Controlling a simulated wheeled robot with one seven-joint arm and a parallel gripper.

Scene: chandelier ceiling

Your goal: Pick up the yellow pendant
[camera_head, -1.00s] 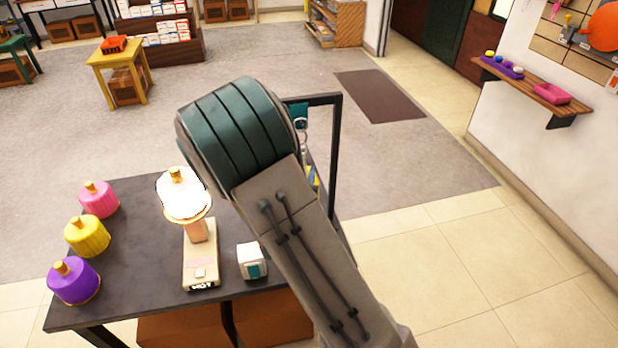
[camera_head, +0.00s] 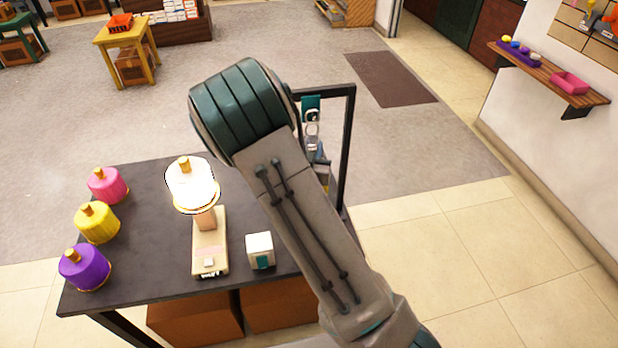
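The yellow pendant (camera_head: 97,224) stands on the left side of the dark table (camera_head: 150,262). It is a rounded yellow shade with a gold cap on top. It sits between a pink pendant (camera_head: 107,186) behind it and a purple pendant (camera_head: 84,268) in front. A lit white pendant (camera_head: 191,186) with a gold cap sits on a beige stand to the right of them. My arm crosses the middle of the view, to the right of the pendants. My gripper is hidden from view, so its state does not show.
A small white and teal box (camera_head: 260,250) stands right of the beige stand (camera_head: 209,245). A black frame (camera_head: 350,140) rises at the table's right end, behind my arm. Brown boxes (camera_head: 195,318) are under the table. A wall shelf (camera_head: 550,75) is at right; tiled floor there is clear.

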